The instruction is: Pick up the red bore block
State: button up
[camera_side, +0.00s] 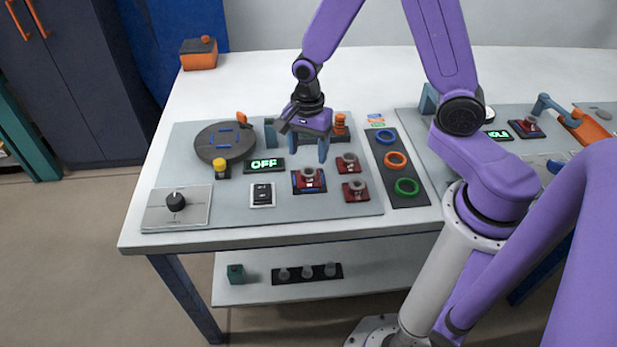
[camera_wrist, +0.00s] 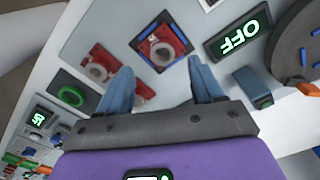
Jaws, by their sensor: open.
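Three similar red blocks, each with a grey ring on top, are on the grey panel; which one is the red bore block I cannot tell. One red block (camera_side: 309,178) sits on a dark, blue-edged pad; it also shows in the wrist view (camera_wrist: 163,46). A second red block (camera_side: 347,163) and a third red block (camera_side: 355,191) sit to its right. In the wrist view, one is partly hidden behind a finger. My gripper (camera_side: 318,150) is above the panel, just behind and above the padded block. Its blue fingers (camera_wrist: 162,86) are apart and empty.
A round dark turntable (camera_side: 226,141) and a lit OFF display (camera_side: 264,165) are to the left. A black strip with coloured rings (camera_side: 396,160) is to the right. A blue-grey fixture (camera_side: 270,133) and an orange part (camera_side: 340,124) stand close to the gripper.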

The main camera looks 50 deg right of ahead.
aim_at(308, 168)
jog(key=shift+w+d+f, duration=0.1)
jog(key=shift+d+f, duration=0.1)
jog(key=shift+f, duration=1.6)
jog(key=shift+w+d+f, duration=0.1)
jog(key=shift+d+f, duration=0.05)
jog(key=shift+f, duration=1.6)
grip_shut()
jog(key=shift+r, duration=0.1)
